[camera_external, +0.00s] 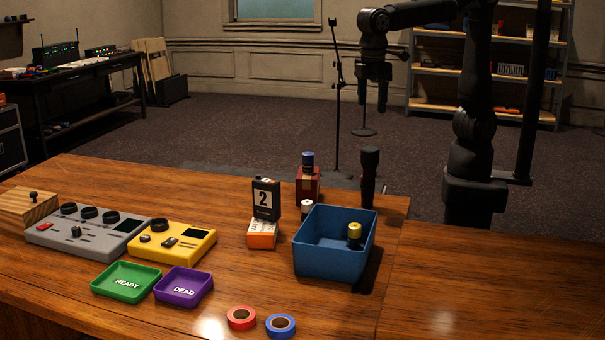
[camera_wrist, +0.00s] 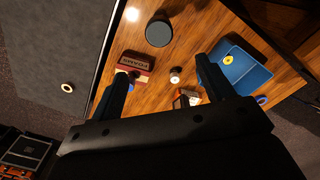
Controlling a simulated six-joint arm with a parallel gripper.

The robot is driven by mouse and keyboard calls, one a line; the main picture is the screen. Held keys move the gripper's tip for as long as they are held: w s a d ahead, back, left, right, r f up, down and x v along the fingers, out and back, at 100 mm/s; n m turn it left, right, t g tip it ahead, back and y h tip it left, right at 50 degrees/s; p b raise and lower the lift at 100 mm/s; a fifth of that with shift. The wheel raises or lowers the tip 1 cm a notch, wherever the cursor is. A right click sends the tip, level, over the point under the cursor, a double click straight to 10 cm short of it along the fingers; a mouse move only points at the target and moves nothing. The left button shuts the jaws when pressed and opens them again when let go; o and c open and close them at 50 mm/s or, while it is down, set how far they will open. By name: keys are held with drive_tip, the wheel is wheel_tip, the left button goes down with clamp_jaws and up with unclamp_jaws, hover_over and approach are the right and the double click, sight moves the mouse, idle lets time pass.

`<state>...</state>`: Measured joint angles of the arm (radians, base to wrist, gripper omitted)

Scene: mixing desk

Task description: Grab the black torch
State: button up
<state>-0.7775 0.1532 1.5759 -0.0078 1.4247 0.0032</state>
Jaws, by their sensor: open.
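The black torch (camera_external: 370,177) stands upright near the far edge of the desk, behind the blue bin. In the wrist view I see its round dark head (camera_wrist: 159,33) from above, ahead of my fingers near the top of the picture. My gripper (camera_external: 372,108) points down, higher in the picture than the torch and apart from it. In the wrist view my gripper (camera_wrist: 164,78) has its two fingers spread wide with nothing between them touching either one.
A pager-like block marked 2 (camera_external: 266,199) sits further left. The desk's right side (camera_external: 500,275) is clear.

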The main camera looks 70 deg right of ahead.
sight(370, 149)
drive_tip(key=f, duration=1.7)
drive_tip(key=shift+s+d+f, duration=0.1)
drive_tip(key=shift+d+f, duration=0.05)
drive_tip(key=shift+d, duration=0.1)
drive_tip(key=c, duration=1.2)
